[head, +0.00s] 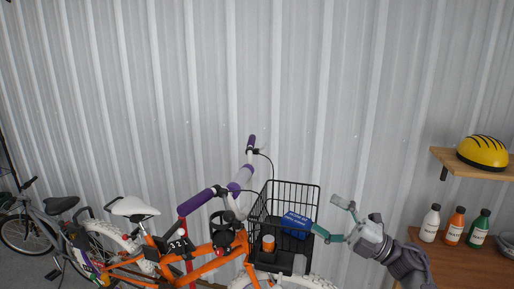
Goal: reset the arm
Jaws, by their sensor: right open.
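My right gripper (327,215) comes in from the lower right and is open. Its two teal-and-grey fingers are spread, with nothing seen between them. The lower fingertip overlaps the right rim of a black wire basket (296,188) on the front of an orange bicycle (213,267). A blue box (295,225) with white lettering lies in the basket, just left of that fingertip. I cannot tell whether they touch. My left gripper is not in view.
At right, white (430,225), orange (454,228) and green (478,230) bottles stand on a wooden surface (450,258). A yellow helmet (483,152) sits on a shelf (446,160) above. A grey bicycle (48,222) is at left. Corrugated wall (330,90) backs the scene.

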